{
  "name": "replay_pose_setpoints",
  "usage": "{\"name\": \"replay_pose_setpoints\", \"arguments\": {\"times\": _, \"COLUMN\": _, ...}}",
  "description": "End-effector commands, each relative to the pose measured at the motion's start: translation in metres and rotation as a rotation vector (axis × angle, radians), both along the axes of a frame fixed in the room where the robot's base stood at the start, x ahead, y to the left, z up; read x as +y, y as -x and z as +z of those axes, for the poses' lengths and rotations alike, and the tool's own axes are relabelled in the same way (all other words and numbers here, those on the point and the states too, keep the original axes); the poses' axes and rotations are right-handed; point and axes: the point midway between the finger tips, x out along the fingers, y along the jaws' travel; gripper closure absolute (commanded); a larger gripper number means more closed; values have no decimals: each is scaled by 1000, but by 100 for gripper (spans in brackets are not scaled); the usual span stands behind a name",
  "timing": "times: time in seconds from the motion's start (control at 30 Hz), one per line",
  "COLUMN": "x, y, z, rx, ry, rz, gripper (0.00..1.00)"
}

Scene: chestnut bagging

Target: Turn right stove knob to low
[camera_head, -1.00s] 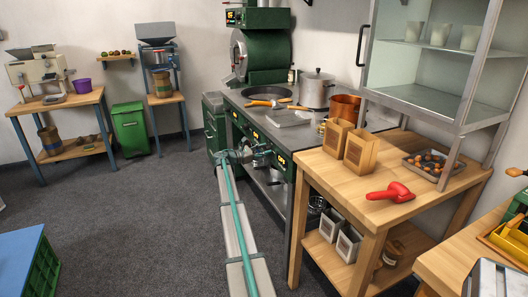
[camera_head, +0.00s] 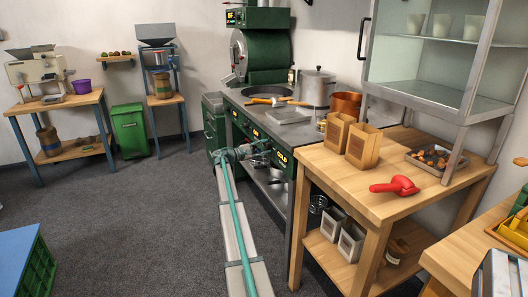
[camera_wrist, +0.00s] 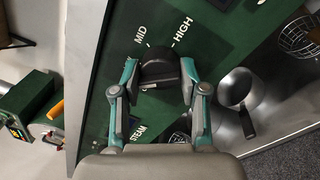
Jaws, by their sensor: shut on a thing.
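A dark rounded stove knob (camera_wrist: 158,66) sits on the green stove front in the wrist view. Printed marks MID and HIGH stand just beyond it, and STEAM shows nearer my gripper. My gripper (camera_wrist: 158,77) is shut on the knob, with one teal-and-grey finger on each side. In the head view the stove (camera_head: 238,127) stands along the back wall, and my gripper (camera_head: 262,151) is at the right part of its front. My arm hides part of the front, and the knob is too small to make out there. I cannot tell which mark the knob points to.
A wooden table (camera_head: 318,165) with two wooden containers, a red scoop (camera_head: 396,186) and a tray of chestnuts stands right of the stove. A pan (camera_wrist: 240,88) sits below the stove front in the wrist view.

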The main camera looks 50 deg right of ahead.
Motion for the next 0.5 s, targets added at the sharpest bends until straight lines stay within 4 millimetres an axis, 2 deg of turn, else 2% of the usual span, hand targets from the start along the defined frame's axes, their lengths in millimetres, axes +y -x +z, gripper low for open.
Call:
{"name": "replay_pose_setpoints", "arguments": {"times": 0.2, "x": 1, "y": 2, "z": -4, "rx": -111, "ry": 54, "rz": -5, "gripper": 92}}
{"name": "replay_pose_setpoints", "arguments": {"times": 0.5, "x": 1, "y": 2, "z": -4, "rx": -176, "ry": 87, "rz": -5, "gripper": 92}}
